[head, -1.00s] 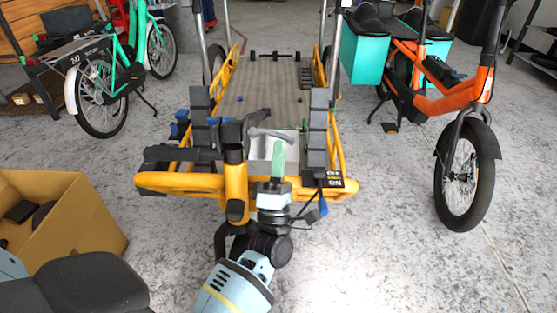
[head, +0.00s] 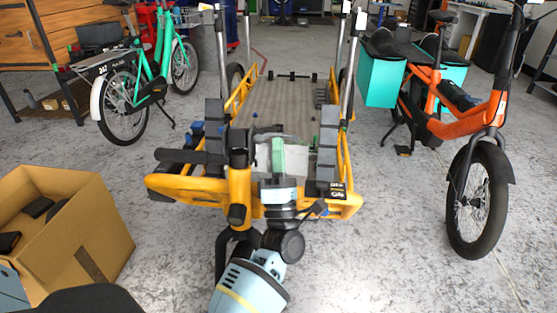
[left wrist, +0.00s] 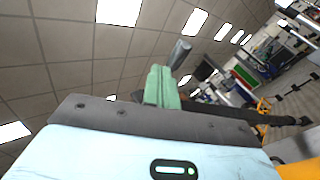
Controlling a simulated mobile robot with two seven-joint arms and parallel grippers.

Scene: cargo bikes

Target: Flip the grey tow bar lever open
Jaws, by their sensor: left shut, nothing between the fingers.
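The yellow tow bar (head: 238,190) stands upright at the near end of the yellow cargo trailer, with a dark clamp (head: 238,142) at its top. My left gripper (head: 278,148) is just right of the bar's upper part, its green fingers pointing up and closed together with nothing between them. In the left wrist view the green fingers (left wrist: 160,85) stand beside the rounded end of a grey rod, which looks like the lever (left wrist: 180,53). I cannot tell whether they touch. In the head view the lever does not show clearly. My right gripper is out of view.
The trailer's flat bed (head: 280,103) lies behind the bar, with grey blocks (head: 327,145) at its near corners. An orange bike (head: 470,125) stands right and a green bike (head: 140,85) left. A cardboard box (head: 70,235) is at the near left.

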